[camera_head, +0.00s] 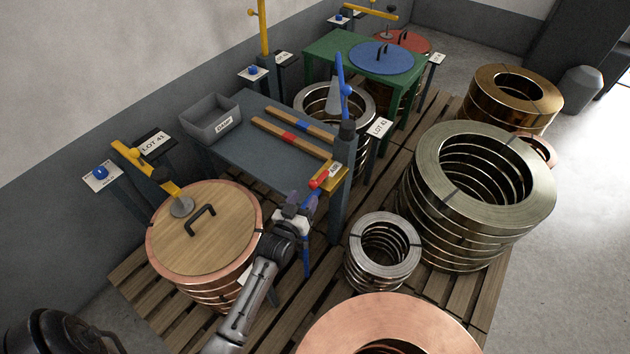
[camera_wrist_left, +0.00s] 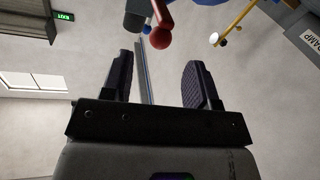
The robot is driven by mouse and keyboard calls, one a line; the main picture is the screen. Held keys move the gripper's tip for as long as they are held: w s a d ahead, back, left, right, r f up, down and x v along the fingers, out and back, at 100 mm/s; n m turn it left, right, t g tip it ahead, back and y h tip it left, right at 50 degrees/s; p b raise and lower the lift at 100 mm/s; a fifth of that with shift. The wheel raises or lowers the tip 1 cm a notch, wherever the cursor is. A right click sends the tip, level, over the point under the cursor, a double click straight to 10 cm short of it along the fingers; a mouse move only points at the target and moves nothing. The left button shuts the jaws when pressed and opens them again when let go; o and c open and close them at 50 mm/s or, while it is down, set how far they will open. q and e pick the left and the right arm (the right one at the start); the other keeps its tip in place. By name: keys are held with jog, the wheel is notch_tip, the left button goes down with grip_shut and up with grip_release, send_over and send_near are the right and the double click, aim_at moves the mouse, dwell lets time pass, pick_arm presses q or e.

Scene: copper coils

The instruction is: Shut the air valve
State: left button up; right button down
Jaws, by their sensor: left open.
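The air valve shows as a red handle (camera_head: 320,180) beside a yellow plate (camera_head: 329,179) at the front right corner of the dark grey table. In the left wrist view, a red lever with a ball end (camera_wrist_left: 159,38) stands just beyond the fingertips, beside a dark cylinder. My left gripper (camera_head: 307,199) is open, just below and in front of the red handle. In the left wrist view its two fingers (camera_wrist_left: 160,70) are spread with nothing between them, and the lever appears apart from them. My right gripper is not in view.
A dark post (camera_head: 343,190) with a blue upright lever (camera_head: 342,72) rises beside the valve. Wooden bars (camera_head: 290,140) and a grey bin (camera_head: 211,118) sit on the table (camera_head: 235,160). A lidded copper coil (camera_head: 205,235) stands left of my arm; a small steel coil (camera_head: 383,250) stands right.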

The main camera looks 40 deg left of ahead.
aim_at(311, 188)
pick_arm(q)
jog(key=b+x, duration=0.1)
jog(key=x, duration=0.5)
jog(key=shift+w+a, duration=0.15)
jog(key=shift+w, duration=0.25)
jog(key=shift+b+x, duration=0.4)
jog(key=shift+x, duration=0.4)
grip_shut()
